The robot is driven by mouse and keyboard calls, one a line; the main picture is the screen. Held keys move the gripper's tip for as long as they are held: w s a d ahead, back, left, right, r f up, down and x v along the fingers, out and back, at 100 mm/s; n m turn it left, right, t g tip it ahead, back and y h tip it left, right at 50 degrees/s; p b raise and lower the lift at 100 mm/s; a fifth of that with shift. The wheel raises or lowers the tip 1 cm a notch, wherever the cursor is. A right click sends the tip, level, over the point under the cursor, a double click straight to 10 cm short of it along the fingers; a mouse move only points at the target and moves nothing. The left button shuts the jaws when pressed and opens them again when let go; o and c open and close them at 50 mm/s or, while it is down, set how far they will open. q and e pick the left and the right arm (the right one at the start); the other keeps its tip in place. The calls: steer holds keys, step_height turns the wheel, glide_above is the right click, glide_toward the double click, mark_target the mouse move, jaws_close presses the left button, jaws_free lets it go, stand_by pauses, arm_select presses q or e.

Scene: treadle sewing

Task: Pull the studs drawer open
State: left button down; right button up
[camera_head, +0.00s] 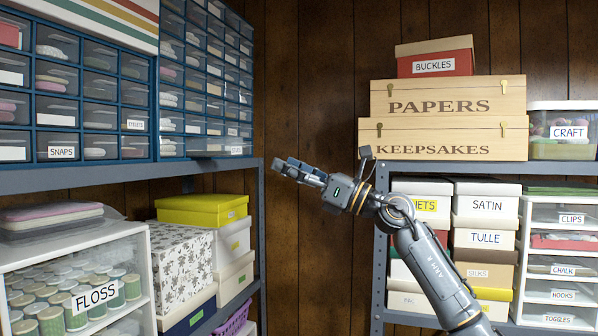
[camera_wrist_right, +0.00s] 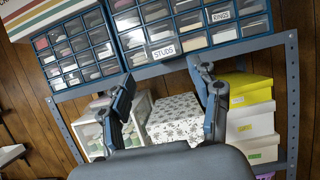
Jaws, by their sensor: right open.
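The studs drawer (camera_wrist_right: 162,40) is a small clear-fronted drawer with a white STUDS label, in the bottom row of a blue drawer cabinet (camera_wrist_right: 140,71). It looks shut. In the head view I cannot make out its label among the cabinet's small drawers. My right gripper (camera_head: 291,171) reaches left toward the cabinets and is short of them, in free space. In the right wrist view its fingers (camera_wrist_right: 160,76) are spread apart with nothing between them, and the studs label shows above the gap. My left gripper is not in view.
The cabinets stand on a grey metal shelf (camera_head: 100,180). Below are a FLOSS box (camera_head: 143,262), a floral box (camera_head: 180,255) and a yellow box (camera_head: 203,207). On the right shelf are KEEPSAKES (camera_head: 445,132) and PAPERS (camera_head: 450,90) boxes. Wood-panelled wall and free air surround the gripper.

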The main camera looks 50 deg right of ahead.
steer(key=shift+v, duration=0.9)
